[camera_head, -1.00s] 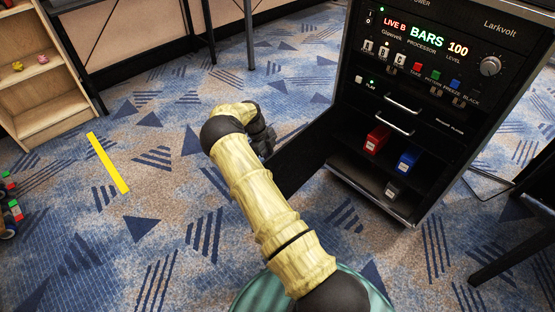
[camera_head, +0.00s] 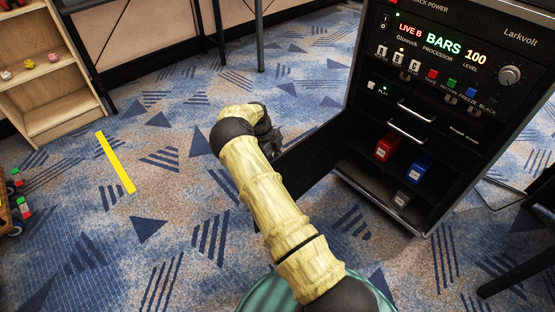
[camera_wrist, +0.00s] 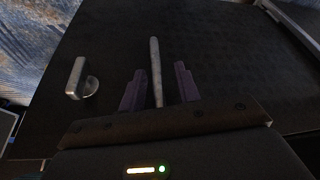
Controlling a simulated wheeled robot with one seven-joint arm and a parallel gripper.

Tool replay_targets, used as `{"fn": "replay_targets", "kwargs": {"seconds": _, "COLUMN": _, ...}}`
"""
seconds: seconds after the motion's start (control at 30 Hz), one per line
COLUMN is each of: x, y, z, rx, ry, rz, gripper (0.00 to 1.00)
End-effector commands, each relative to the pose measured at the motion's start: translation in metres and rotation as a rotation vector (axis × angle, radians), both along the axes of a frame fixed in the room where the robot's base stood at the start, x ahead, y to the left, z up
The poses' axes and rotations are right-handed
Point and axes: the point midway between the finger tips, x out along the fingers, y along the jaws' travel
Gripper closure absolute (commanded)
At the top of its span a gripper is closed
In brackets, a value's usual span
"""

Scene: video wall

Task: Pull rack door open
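The rack door (camera_head: 312,163) is a dark panel low on the black rack (camera_head: 436,120). It stands swung open to the left, and the shelf behind it shows. In the wrist view the door's dark face (camera_wrist: 225,60) fills most of the picture. A pale bar handle (camera_wrist: 155,62) stands between the two purple fingers of my gripper (camera_wrist: 159,69), with a visible gap on each side. A small metal latch (camera_wrist: 77,78) is left of the fingers. In the head view my gripper (camera_head: 272,146) is at the door's outer end, mostly hidden by my wrist.
Red (camera_head: 387,148) and blue (camera_head: 414,167) boxes sit on the rack's open shelf, with a grey one below. A wooden shelf unit (camera_head: 85,103) stands at far left, and dark table legs (camera_head: 515,275) at lower right. Patterned carpet with a yellow strip (camera_head: 115,162) is clear left of my arm.

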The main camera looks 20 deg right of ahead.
Motion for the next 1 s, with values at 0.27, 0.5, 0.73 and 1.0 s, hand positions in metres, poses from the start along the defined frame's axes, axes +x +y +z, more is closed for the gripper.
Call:
{"fn": "replay_targets", "kwargs": {"seconds": 0.27, "x": 0.005, "y": 0.003, "z": 0.015, "rx": 0.002, "ry": -0.003, "rz": -0.001, "gripper": 0.67}}
{"fn": "replay_targets", "kwargs": {"seconds": 0.5, "x": 0.017, "y": 0.014, "z": 0.056, "rx": 0.002, "ry": -0.004, "rz": -0.002, "gripper": 0.67}}
{"fn": "replay_targets", "kwargs": {"seconds": 0.73, "x": 0.031, "y": 0.025, "z": 0.098, "rx": 0.001, "ry": -0.003, "rz": -0.001, "gripper": 0.67}}
{"fn": "replay_targets", "kwargs": {"seconds": 1.0, "x": 0.046, "y": 0.037, "z": 0.145, "rx": 0.000, "ry": -0.002, "rz": -0.001, "gripper": 0.67}}
